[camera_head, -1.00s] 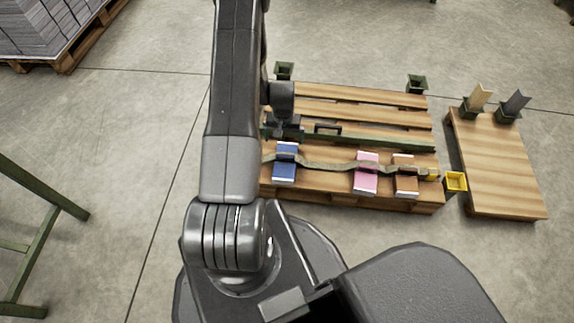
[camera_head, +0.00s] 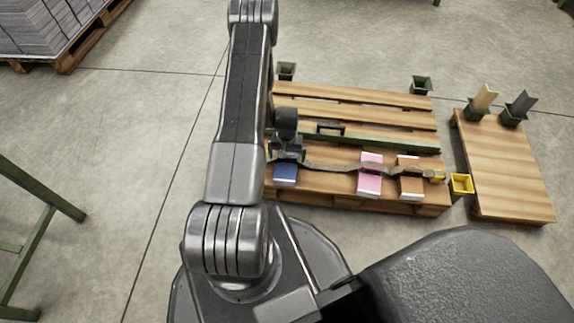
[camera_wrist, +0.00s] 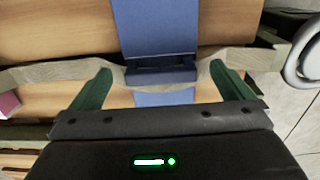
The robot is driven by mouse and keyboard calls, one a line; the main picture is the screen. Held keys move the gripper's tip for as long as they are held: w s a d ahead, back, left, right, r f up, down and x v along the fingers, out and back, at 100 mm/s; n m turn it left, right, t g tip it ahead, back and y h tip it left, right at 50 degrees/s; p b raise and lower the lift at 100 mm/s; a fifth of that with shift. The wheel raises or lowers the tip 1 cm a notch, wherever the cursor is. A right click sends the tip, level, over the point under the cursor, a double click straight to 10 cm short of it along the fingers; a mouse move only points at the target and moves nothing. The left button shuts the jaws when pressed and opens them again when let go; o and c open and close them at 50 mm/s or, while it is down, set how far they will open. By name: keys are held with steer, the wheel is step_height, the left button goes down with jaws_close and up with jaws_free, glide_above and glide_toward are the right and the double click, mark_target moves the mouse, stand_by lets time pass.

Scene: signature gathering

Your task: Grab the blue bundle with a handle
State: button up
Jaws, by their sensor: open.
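The blue bundle (camera_head: 285,174) lies at the near left of the wooden pallet. My gripper (camera_head: 287,154) hangs over its far part and hides it in the head view. In the wrist view the blue bundle (camera_wrist: 155,22) runs up from the middle of the picture. A darker blue raised crosspiece, seemingly its handle (camera_wrist: 160,75), lies between the two green fingers of my open gripper (camera_wrist: 162,74). The fingers are apart from it on both sides. I cannot tell how far above it they are.
A pink bundle (camera_head: 369,181) and a brown bundle (camera_head: 410,184) lie further right on the pallet (camera_head: 340,194). A yellow box (camera_head: 461,184) stands at right.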

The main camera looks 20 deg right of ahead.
mark_target(287, 156)
step_height(287, 156, down, 3)
steer(key=shift+f+b, duration=0.1)
steer(key=shift+b, duration=0.2)
steer(key=shift+r, duration=0.2)
steer(key=c, duration=1.2)
